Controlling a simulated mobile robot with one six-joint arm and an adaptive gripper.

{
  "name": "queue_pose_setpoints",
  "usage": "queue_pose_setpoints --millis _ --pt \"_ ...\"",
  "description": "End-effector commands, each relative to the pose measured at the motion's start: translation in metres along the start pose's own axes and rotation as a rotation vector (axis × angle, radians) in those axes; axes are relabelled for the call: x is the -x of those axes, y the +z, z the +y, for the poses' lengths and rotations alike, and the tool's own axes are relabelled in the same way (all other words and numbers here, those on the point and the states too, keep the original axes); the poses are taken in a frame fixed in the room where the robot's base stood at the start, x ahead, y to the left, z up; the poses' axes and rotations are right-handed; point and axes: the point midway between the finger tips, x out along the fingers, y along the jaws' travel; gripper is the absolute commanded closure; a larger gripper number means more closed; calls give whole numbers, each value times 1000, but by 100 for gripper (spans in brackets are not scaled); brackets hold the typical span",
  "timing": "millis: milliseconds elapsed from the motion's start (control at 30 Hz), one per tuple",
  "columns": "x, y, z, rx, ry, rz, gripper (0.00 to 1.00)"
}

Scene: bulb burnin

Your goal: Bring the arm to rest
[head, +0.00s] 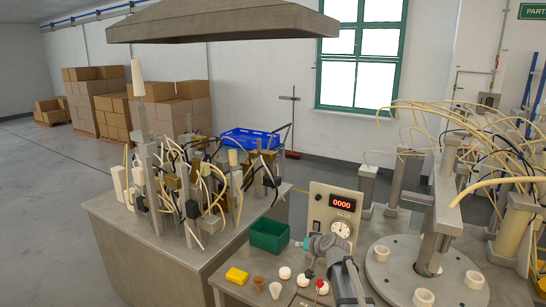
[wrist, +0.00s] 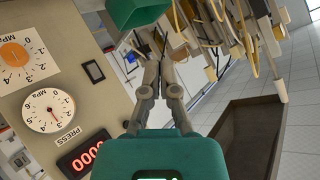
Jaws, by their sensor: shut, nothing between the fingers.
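My gripper (wrist: 158,62) shows in the wrist view with its two grey fingers together and nothing between them. In the head view my gripper (head: 297,242) is small, in front of the press panel (head: 322,215) and close to the right side of the green bin (head: 269,236). The fingertips are hard to make out there. My arm reaches up from the bottom edge and bends left. In the wrist view the panel (wrist: 45,85) fills the left side and the green bin (wrist: 138,12) is at the top, beyond the fingertips.
A rotary table (head: 395,268) with white rings stands right. Wired fixtures crowd the left bench (head: 150,240). A hood (head: 220,22) hangs above.

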Motion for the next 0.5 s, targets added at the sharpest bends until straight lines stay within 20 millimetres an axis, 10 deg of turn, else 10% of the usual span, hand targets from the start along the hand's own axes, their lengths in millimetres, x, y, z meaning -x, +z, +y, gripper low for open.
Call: queue_pose_setpoints --millis 500 --pt "127 192 34 41 367 -687 100"
